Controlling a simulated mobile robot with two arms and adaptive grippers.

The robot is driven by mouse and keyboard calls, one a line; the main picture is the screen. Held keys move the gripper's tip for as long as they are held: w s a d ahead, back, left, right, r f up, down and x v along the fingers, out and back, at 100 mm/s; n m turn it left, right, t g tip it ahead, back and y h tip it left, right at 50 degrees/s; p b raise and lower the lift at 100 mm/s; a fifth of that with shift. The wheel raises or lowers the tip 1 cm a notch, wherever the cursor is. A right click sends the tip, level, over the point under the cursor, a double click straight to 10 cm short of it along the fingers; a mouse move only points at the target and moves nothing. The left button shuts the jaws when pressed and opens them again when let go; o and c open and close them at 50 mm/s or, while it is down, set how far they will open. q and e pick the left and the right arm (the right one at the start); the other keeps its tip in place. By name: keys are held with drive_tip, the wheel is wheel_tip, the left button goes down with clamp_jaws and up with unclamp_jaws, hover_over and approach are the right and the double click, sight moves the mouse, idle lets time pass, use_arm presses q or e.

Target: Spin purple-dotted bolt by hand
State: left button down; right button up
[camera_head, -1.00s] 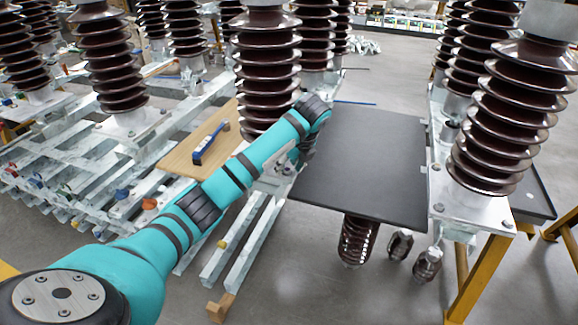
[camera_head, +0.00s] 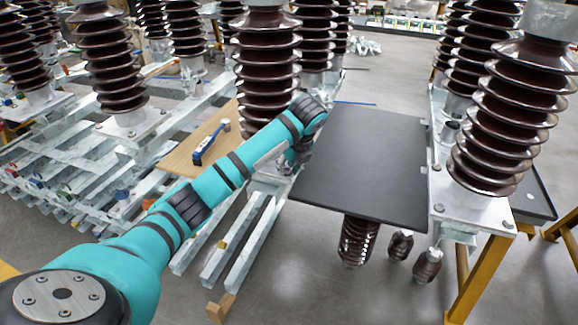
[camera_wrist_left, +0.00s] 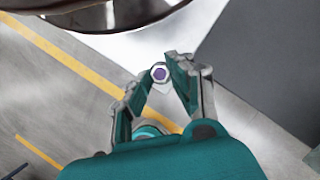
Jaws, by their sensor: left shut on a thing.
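The purple-dotted bolt (camera_wrist_left: 160,73) shows in the left wrist view as a pale metal head with a purple centre. It sits near the edge of a bright metal plate (camera_wrist_left: 143,42), just below a dark insulator disc. My left gripper (camera_wrist_left: 163,72) has its fingertips around the bolt head, shut on it. In the head view my left gripper (camera_head: 296,156) is partly hidden by my teal arm, at the foot of the central brown insulator (camera_head: 268,62). The bolt cannot be made out there. My right gripper is not in view.
A black panel (camera_head: 362,170) lies close to the right of my gripper. A wooden board (camera_head: 185,158) with a blue-handled tool (camera_head: 205,148) lies to the left. More insulators stand on metal rails around. A tall insulator (camera_head: 505,110) stands at the right.

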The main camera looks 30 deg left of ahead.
use_arm(q)
drive_tip(key=c, duration=1.2)
unclamp_jaws()
drive_tip(key=v, duration=1.2)
